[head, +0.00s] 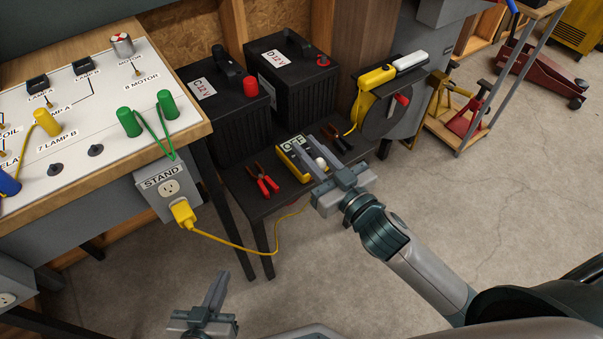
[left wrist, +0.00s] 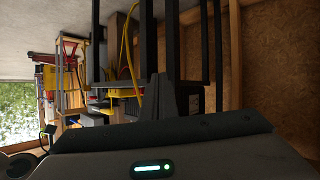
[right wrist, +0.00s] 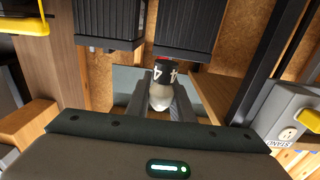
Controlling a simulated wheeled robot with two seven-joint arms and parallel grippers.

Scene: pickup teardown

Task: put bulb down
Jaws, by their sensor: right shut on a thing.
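The bulb (head: 321,163) is a pale rounded piece between the fingers of my right gripper (head: 309,145). In the right wrist view the bulb (right wrist: 160,98) shows a whitish glass part and a black end marked 4. My right gripper (right wrist: 154,88) is shut on it, over the small black table (head: 240,199). I cannot tell whether the bulb touches the tabletop. My left gripper (head: 215,288) is empty and low at the bottom of the head view, with its fingers together. The left wrist view shows no bulb.
A yellow cord (head: 235,243) hangs from the stand outlet (head: 168,188).

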